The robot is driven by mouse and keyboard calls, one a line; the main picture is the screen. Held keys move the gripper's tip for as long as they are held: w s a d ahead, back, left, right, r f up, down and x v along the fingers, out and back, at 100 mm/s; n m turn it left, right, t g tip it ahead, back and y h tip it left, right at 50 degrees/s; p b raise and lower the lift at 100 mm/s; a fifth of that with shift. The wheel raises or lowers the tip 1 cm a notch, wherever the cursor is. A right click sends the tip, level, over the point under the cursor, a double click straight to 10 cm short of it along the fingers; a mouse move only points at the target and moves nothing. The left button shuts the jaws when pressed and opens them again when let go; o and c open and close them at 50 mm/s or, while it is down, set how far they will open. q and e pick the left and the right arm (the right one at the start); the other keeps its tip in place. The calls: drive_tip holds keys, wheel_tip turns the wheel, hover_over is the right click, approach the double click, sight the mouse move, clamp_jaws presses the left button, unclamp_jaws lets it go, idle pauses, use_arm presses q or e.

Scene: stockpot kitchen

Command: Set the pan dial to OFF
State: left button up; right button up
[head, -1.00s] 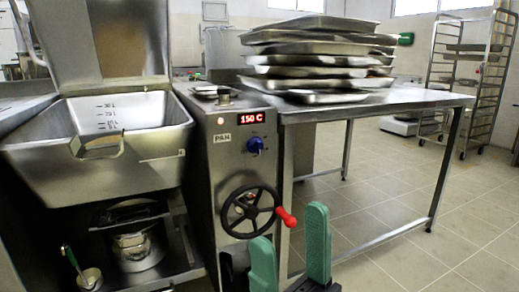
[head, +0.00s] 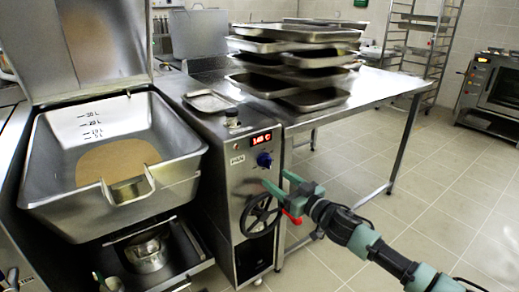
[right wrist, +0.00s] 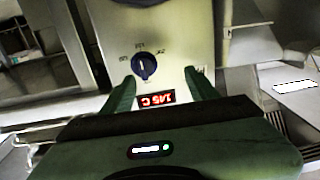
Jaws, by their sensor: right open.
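The blue pan dial (head: 264,160) sits on the steel front panel beside the tilting pan, just below a red display (head: 261,140) that reads about 145 C. My right gripper (head: 275,182) comes in from the lower right, with its green fingers open just below and right of the dial. In the right wrist view the dial (right wrist: 144,66) appears upside down beyond the open fingers (right wrist: 161,90), apart from them. Its white mark points up in that picture; the small labels around it are too blurred to read. My left gripper is not in view.
A black handwheel (head: 260,215) with a red handle (head: 292,216) is close below my right gripper. The pan (head: 180,172) holds a brown layer. Stacked trays (head: 290,32) stand on the steel table (head: 375,82). Open floor lies to the right.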

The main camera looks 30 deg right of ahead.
sight(270, 164)
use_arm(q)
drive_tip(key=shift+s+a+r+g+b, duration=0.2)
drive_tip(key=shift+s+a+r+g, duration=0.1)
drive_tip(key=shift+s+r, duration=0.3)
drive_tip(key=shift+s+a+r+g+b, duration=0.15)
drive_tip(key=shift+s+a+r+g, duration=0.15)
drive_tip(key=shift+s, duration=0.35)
use_arm(e)
drive_tip(key=shift+m+h, duration=0.4)
drive_tip(key=shift+h, duration=0.3)
drive_tip(key=shift+w+d+r, duration=0.1)
drive_tip(key=shift+w+d, duration=0.2)
drive_tip(key=shift+w, duration=1.05)
drive_tip(key=shift+w+d+r, duration=0.1)
drive_tip(key=shift+w+d, duration=0.25)
drive_tip(key=shift+w, duration=1.05)
drive_tip(key=shift+w+d+r, duration=0.1)
drive_tip(key=shift+w+d, duration=0.2)
drive_tip(key=shift+w, duration=1.05)
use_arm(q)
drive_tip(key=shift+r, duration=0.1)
use_arm(e)
clamp_jaws()
